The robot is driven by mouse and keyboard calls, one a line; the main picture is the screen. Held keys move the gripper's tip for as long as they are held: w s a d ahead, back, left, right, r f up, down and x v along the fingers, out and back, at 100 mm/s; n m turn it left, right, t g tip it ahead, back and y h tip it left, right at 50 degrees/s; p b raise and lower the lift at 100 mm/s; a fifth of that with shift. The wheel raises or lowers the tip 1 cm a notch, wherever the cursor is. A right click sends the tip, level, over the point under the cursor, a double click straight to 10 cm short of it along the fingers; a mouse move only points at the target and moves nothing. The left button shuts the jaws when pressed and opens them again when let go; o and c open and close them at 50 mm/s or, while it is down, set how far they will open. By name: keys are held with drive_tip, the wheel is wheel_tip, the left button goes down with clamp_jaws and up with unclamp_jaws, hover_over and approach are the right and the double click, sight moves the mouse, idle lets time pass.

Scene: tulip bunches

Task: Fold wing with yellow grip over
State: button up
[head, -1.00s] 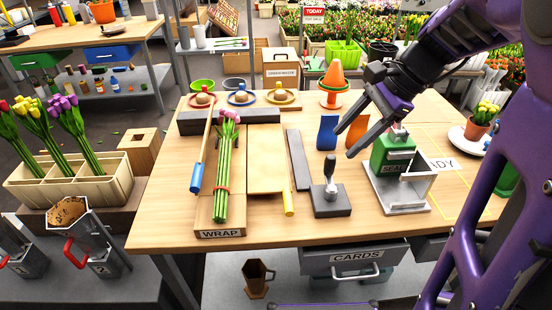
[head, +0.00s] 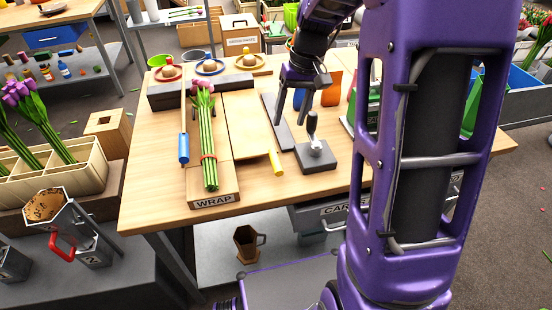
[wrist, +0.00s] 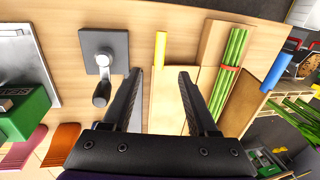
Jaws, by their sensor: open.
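A bunch of pink-purple tulips (head: 209,130) with a red band lies on the wooden board marked WRAP (head: 223,198). To its right the pale wooden wing (head: 245,125) lies flat, its yellow grip (head: 277,164) at the near right corner. A blue grip (head: 183,149) is on the bunch's left side. My gripper (head: 289,114) is open and empty, above the table beyond the yellow grip and to its right. In the wrist view the fingers (wrist: 160,78) are apart; the yellow grip (wrist: 161,50) shows ahead, between their lines, untouched.
A dark grey block with an upright handle (head: 315,155) stands right of the yellow grip. A dark flat bar (head: 277,120) lies along the wing's right side. A rack with ringed, knobbed pieces (head: 210,88) stands behind. My arm hides the table's right part.

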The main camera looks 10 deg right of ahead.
sight(277, 161)
drive_tip(key=a+f, duration=0.1)
drive_tip(key=f, duration=0.3)
drive_tip(key=a+f+b, duration=0.1)
drive_tip(key=f, duration=0.4)
drive_tip(key=a+f+b, duration=0.1)
drive_tip(key=f, duration=0.4)
clamp_jaws()
idle(1.0)
